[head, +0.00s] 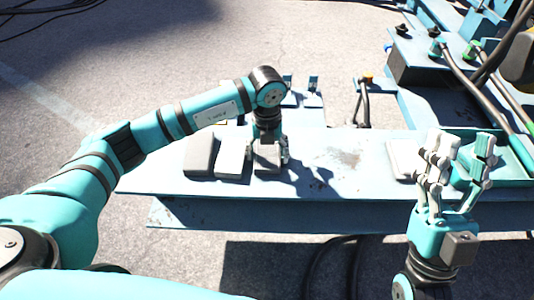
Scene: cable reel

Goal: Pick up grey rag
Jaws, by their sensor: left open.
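Three flat folded cloths lie side by side on the light blue steel bench (345,190). The leftmost is a darker grey rag (199,157), the middle one is a pale rag (233,160), and the third is a grey rag (267,162) partly hidden by my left gripper. My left gripper (269,158) points down over this third rag, open, with a finger at either side of it. Whether the fingers touch it cannot be told. My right gripper (460,158) points up at the right, open and empty.
A pale folded item (402,160) lies on the bench just left of my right gripper. A teal tray (512,170) is behind that gripper. Blue machinery with hoses (450,65) stands at the back right. The bench middle is clear.

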